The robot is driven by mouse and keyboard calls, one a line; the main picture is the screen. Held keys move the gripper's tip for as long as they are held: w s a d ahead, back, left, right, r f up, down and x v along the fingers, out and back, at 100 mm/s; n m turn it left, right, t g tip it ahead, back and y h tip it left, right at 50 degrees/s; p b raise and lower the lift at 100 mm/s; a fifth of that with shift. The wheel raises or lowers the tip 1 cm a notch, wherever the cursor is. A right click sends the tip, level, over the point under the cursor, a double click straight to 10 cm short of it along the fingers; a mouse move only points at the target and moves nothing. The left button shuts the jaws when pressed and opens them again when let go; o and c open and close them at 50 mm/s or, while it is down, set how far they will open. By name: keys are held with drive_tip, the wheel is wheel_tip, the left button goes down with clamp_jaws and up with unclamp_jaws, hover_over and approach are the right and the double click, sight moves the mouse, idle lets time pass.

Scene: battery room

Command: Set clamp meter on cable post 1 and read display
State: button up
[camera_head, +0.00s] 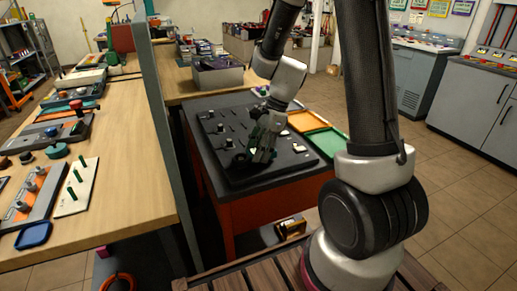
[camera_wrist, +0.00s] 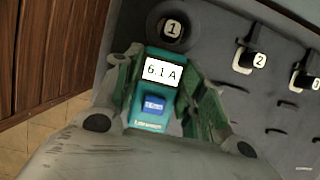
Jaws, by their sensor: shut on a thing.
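The clamp meter (camera_wrist: 150,102) is a teal-green handheld with a lit white display (camera_wrist: 161,72) reading 6.1 A and a blue button below it. My gripper (camera_wrist: 155,90) is shut on its body, with green-padded fingers on both sides. Cable post 1 (camera_wrist: 172,29), labelled with a white "1", is just beyond the meter's top end. A dark ring shows around the post, and its lower edge meets the meter. Posts labelled 2 (camera_wrist: 257,58) and 0 (camera_wrist: 312,82) stand to the right. In the head view, my gripper (camera_head: 262,147) is low over the black board; the meter is hard to make out there.
The black board (camera_head: 207,165) lies on a red-sided bench (camera_head: 255,208). Orange (camera_head: 306,121) and green (camera_head: 328,144) trays sit at its right. A wooden table (camera_head: 125,170) with several devices stands left, beyond a grey upright (camera_head: 160,105). Tiled floor is open at right.

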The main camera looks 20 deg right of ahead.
drive_tip(key=shift+f, duration=0.2)
drive_tip(key=o, duration=0.9)
drive_tip(key=v, duration=1.1)
